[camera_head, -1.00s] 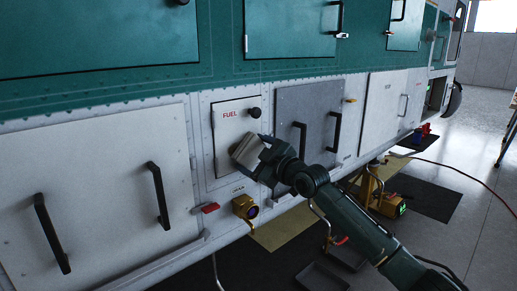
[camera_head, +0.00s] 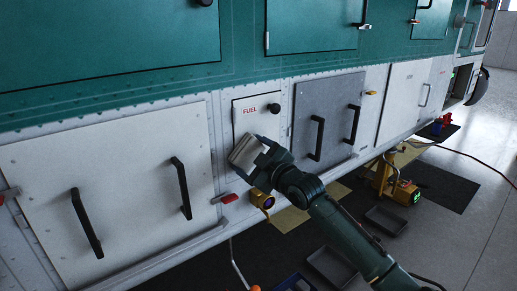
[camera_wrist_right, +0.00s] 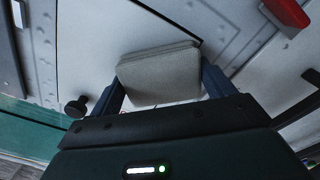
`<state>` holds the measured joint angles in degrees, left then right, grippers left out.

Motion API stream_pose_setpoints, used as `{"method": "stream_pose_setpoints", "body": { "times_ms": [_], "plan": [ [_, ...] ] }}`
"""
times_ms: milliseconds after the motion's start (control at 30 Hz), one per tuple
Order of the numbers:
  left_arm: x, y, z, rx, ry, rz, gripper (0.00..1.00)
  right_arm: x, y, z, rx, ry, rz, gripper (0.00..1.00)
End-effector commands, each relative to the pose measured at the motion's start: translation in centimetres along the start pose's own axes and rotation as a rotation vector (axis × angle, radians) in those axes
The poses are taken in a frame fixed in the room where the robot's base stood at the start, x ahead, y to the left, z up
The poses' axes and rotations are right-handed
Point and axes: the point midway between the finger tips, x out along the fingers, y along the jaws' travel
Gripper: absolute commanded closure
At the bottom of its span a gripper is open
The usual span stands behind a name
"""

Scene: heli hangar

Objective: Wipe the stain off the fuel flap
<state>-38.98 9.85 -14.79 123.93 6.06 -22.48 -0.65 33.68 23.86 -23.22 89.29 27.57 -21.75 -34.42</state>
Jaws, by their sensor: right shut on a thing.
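The fuel flap (camera_head: 262,118) is a pale panel with a red FUEL label and a black knob (camera_head: 274,108) at its upper right. My right gripper (camera_head: 254,156) is shut on a grey block-like pad (camera_head: 243,151) at the flap's lower left. In the wrist view the pad (camera_wrist_right: 158,75) sits between the two fingers, in front of the pale flap (camera_wrist_right: 110,30). I cannot tell whether it touches the surface. No stain shows; the pad and gripper hide part of the flap. My left gripper is not in view.
A red tab (camera_head: 230,198) and a gold-ringed fitting (camera_head: 262,199) stick out below the flap. A grey panel with black handles (camera_head: 317,138) is to the right. Trays (camera_head: 332,268) and a yellow device (camera_head: 402,191) are on the floor.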

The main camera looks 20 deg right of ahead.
Motion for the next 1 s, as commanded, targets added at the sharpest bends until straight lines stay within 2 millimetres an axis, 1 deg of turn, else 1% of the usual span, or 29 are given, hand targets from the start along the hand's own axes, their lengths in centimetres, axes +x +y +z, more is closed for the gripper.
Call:
{"method": "stream_pose_setpoints", "body": {
  "times_ms": [33,333,433,700,1000],
  "plan": [
    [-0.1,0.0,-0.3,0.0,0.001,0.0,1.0,0.0,-0.1,-0.3,0.001,0.001,-0.001,0.37],
    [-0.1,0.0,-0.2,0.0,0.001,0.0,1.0,0.0,-0.3,-0.2,0.0,0.001,0.0,0.37],
    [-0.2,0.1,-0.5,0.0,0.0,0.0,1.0,-0.3,-0.2,-0.3,0.0,0.0,0.0,0.37],
    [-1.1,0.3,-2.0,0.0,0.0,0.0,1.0,-3.0,-0.1,-0.4,-0.001,-0.001,0.0,0.37],
    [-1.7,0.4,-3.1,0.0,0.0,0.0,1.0,-5.7,-0.1,-0.3,0.0,-0.001,0.001,0.37]
  ]
}}
